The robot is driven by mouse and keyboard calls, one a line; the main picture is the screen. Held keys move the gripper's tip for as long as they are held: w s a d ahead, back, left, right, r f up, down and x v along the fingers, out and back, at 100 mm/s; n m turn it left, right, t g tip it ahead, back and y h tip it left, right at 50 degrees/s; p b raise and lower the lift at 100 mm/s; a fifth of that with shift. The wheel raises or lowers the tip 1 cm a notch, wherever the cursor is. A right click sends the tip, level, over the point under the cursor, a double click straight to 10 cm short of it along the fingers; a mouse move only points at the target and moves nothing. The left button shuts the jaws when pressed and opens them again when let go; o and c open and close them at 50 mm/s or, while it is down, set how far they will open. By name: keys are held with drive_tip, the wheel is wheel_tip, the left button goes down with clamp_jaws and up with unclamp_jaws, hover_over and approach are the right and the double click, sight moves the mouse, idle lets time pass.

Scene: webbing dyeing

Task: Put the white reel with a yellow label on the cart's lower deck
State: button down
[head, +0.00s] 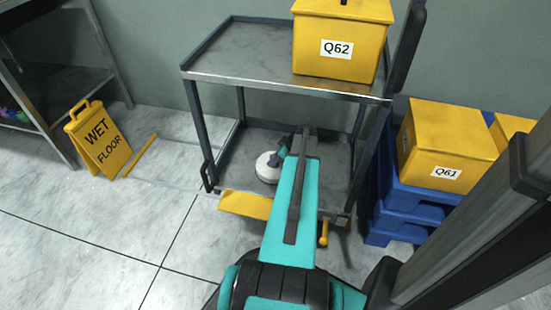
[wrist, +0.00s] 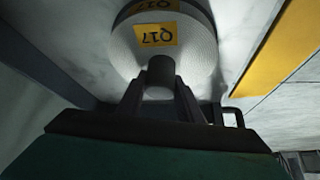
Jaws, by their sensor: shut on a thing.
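The white reel (head: 267,168) shows at the cart's lower level in the head view, partly hidden by my arm. In the wrist view the reel (wrist: 190,62) has a yellow label (wrist: 157,34) reading Q17. My gripper (wrist: 160,85) is shut on the reel at its dark hub. In the head view my gripper (head: 283,157) is at the reel's right side. The cart's lower deck (head: 245,150) is a grey sheet between the cart's legs. I cannot tell whether the reel touches the deck.
A yellow bin (head: 315,62) labelled Q62 stands on the cart's upper deck (head: 240,60). A yellow bin (head: 440,150) labelled Q61 sits on blue crates (head: 400,215) at right. A wet floor sign (head: 98,140) stands at left. Floor left of the cart is mostly clear.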

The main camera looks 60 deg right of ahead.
drive_tip(key=c, duration=1.2)
unclamp_jaws()
drive_tip(key=p+v, duration=0.4)
drive_tip(key=v, duration=0.8)
drive_tip(key=shift+a, duration=0.1)
